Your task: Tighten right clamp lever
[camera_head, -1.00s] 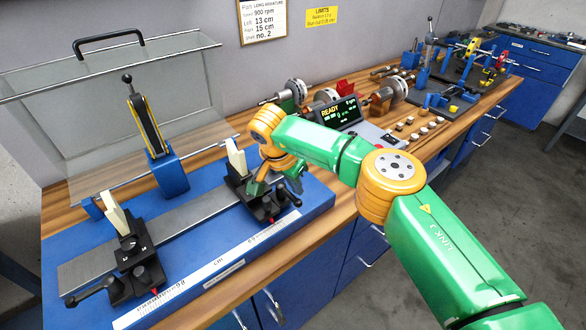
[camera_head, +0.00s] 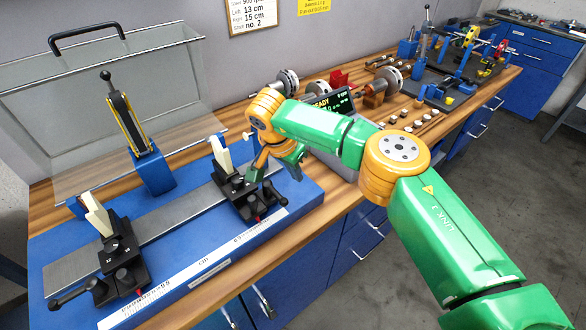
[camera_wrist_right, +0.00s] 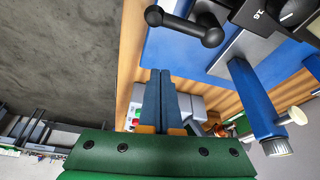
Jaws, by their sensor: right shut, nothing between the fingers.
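The right clamp (camera_head: 245,207) is a black block with a pale upright support, standing on the rail of the blue base. Its black lever (camera_head: 272,198) sticks out toward the right front and ends in a ball; in the wrist view the lever (camera_wrist_right: 185,27) shows two rounded knobs at the top. My right gripper (camera_head: 253,174) is above and behind the lever in the head view, partly covering the clamp. In the wrist view its blue fingers (camera_wrist_right: 160,76) are shut and empty, apart from the lever. My left gripper is out of view.
The left clamp (camera_head: 120,265) with its own lever stands on the same rail (camera_head: 170,222). A clear shield (camera_head: 60,115) and a blue post (camera_head: 152,172) are behind. A display reading READY (camera_head: 330,105) and several rotors are beyond my right arm.

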